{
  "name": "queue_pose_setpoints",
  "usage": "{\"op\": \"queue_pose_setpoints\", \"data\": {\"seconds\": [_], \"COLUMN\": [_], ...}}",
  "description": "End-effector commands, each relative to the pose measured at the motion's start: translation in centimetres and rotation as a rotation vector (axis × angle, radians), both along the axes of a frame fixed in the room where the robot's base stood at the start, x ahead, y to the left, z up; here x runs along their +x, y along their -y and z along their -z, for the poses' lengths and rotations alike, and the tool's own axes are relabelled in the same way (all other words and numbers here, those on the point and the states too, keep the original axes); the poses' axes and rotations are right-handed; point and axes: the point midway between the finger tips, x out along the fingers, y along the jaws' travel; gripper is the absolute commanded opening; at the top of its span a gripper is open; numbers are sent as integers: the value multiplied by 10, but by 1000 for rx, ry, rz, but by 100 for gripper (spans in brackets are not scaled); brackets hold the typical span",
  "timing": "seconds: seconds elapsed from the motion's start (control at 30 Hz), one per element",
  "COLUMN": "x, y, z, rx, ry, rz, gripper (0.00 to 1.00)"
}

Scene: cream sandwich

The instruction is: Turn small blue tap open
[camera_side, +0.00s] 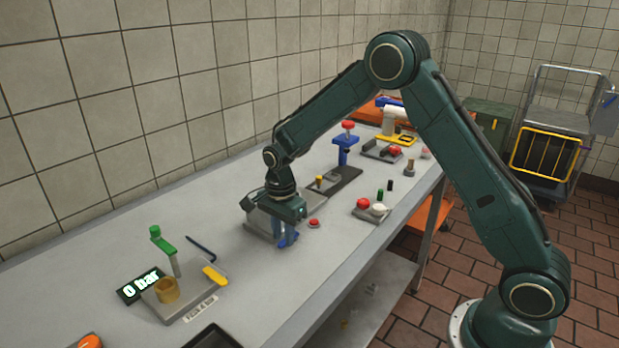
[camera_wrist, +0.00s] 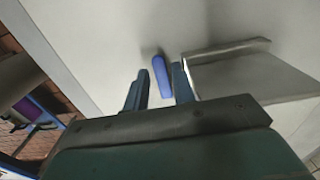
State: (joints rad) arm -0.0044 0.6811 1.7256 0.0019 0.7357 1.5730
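The small blue tap (camera_wrist: 161,76) shows in the wrist view as a short blue bar over the grey surface, between the tips of my gripper and slightly beyond them. My gripper (camera_wrist: 160,70) has its two fingers apart, one on each side of the bar, with visible gaps. I cannot tell whether the fingers are down at the bar's height. In the side view my gripper (camera_side: 286,238) points down low over the middle of the bench. There the blue at the fingers cannot be clearly split into tap and fingers, and my wrist hides the area behind.
A grey plate (camera_wrist: 228,72) lies right of the tap in the wrist view. In the side view, a red button (camera_side: 314,223) is close right of my gripper.

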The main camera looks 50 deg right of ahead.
Motion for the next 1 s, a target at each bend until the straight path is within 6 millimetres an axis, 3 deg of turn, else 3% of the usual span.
{"op": "queue_pose_setpoints", "data": {"seconds": [0.4,0.53,0.57,1.0], "x": [0,0,0,-2], "y": [0,0,0,0], "z": [7,7,7,6], "rx": [0,0,0,1], "ry": [0,0,0,0], "rz": [0,0,0,-50], "gripper": [25,2,0,0]}}
